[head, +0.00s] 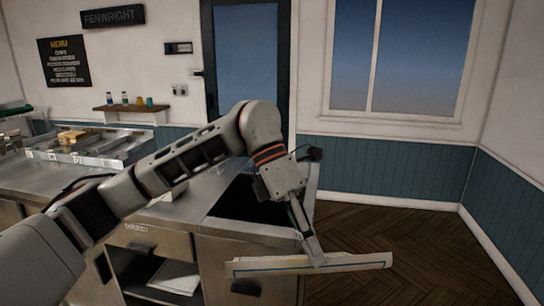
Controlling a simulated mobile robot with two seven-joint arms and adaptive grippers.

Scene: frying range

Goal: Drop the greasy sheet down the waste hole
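My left gripper (312,246) reaches in from the left, over the metal counter, with its fingers pointing down. It is shut on the greasy sheet (355,262), a thin, pale, flat piece with a blue stripe, seen nearly edge-on. The sheet hangs in front of the counter's right end and sticks out over the floor on the right. The waste hole (240,207) looks like the dark opening in the counter top, behind and left of the sheet. My arm and gripper cover part of it. My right gripper is not in view.
The steel counter (175,213) has open shelves below with a white item (176,277). A fryer unit with food (75,138) stands at the left. A wall shelf (130,109) holds small bottles. The wooden floor (400,225) at the right is clear.

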